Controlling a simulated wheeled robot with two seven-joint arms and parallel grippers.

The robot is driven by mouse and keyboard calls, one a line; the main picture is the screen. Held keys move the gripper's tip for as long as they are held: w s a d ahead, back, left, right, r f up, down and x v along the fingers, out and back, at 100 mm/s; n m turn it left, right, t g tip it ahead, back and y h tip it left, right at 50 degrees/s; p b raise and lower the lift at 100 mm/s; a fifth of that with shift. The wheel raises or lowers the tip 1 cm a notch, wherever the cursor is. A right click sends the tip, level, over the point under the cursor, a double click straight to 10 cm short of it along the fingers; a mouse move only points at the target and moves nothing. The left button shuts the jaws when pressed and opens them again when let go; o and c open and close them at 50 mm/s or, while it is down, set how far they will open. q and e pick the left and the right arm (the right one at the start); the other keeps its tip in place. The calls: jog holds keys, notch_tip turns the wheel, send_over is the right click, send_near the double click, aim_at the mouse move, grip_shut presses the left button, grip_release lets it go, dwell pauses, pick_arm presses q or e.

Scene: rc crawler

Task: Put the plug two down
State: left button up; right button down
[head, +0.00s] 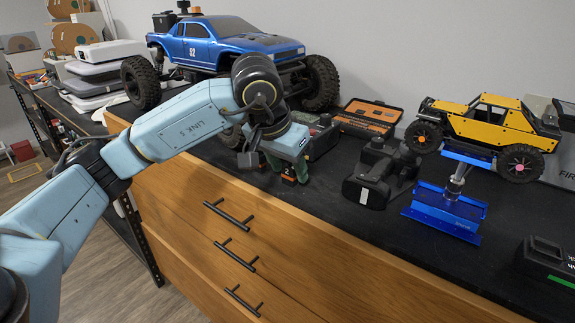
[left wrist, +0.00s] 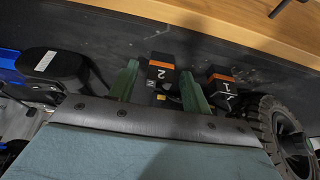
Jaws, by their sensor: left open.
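Plug two (left wrist: 163,70), a small black block with an orange stripe and a white "2", rests on the black cabinet top near its front edge. In the head view plug two (head: 289,175) shows just below my left gripper (head: 287,166). In the left wrist view the green fingers of my left gripper (left wrist: 159,75) stand apart, one on each side of plug two, with a gap visible. A similar block marked "1" (left wrist: 221,82) lies to the right of the fingers in that view. My right gripper is not in view.
A blue truck (head: 235,42) stands behind my left arm; its wheel (left wrist: 285,130) is close to the gripper. A black device (head: 375,175), an orange-lined case (head: 370,116) and a yellow crawler (head: 485,125) on a blue stand (head: 447,212) are to the right. The front strip is mostly clear.

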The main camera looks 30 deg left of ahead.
pick_arm(q)
jog(key=shift+r, duration=0.1)
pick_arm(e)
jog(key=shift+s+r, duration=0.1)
pick_arm(q)
jog(key=shift+r, duration=0.3)
jog(key=p+v, duration=0.1)
jog(key=v, duration=1)
jog(key=shift+s+r+p, duration=0.15)
jog(key=shift+r+p, duration=0.15)
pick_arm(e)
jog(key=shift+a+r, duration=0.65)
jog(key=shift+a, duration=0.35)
